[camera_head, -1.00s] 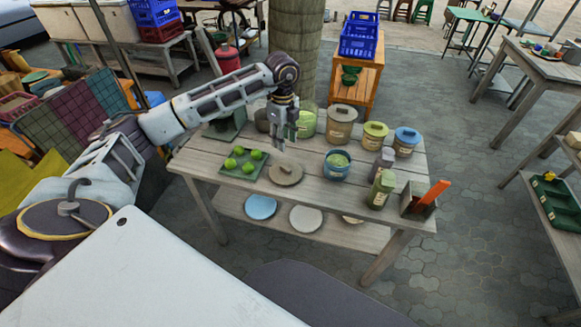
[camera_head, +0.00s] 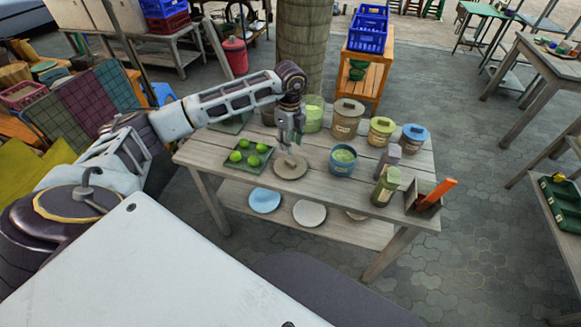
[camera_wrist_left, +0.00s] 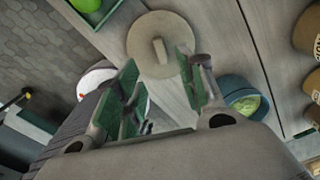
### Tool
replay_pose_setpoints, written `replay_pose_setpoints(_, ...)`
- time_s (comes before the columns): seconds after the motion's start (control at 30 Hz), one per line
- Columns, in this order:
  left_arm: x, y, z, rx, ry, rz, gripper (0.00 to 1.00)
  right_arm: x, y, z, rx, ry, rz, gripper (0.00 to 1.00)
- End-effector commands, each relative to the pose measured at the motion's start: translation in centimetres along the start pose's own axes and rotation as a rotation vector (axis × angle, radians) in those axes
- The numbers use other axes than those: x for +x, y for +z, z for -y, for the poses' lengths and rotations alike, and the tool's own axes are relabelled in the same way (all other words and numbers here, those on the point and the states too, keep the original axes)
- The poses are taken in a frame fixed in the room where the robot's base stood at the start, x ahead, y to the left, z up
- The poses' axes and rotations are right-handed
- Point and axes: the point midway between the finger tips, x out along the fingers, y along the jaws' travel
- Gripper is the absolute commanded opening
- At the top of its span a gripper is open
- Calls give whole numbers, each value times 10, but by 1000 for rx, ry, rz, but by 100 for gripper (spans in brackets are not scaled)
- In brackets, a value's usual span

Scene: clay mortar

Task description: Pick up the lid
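The lid is a round grey-brown disc (camera_head: 291,167) with a raised bar handle, lying flat on the wooden table. It also shows in the left wrist view (camera_wrist_left: 159,62), whole except near the fingertips. My left gripper (camera_head: 290,140) is above the lid, pointing down. In the left wrist view its green-padded fingers (camera_wrist_left: 165,82) are spread apart with nothing between them, their tips close to the lid's near edge. Whether they touch it I cannot tell. My right gripper is not in view.
A green tray (camera_head: 229,163) with several green fruits lies left of the lid. A blue bowl (camera_head: 342,166) with green contents stands to the right. Lidded jars (camera_head: 346,122) stand behind, and a box with an orange item (camera_head: 424,204) is at the right end.

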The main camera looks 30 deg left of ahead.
Motion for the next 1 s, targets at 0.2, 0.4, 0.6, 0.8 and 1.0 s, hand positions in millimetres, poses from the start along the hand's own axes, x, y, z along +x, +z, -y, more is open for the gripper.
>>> replay_pose_setpoints(0.2, 28, 0, -1, 0, 2, 1, 39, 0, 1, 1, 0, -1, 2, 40)
replay_pose_setpoints(0.4, 40, 0, 0, 0, 0, 0, 39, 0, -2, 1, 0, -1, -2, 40)
replay_pose_setpoints(0.6, 40, 0, 0, 0, 0, 0, 39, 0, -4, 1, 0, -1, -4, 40)
replay_pose_setpoints(0.8, 42, 0, 0, 0, 1, 0, 39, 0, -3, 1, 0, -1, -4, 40)
replay_pose_setpoints(1.0, 57, -1, 0, 1, 2, 1, 39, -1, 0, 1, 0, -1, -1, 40)
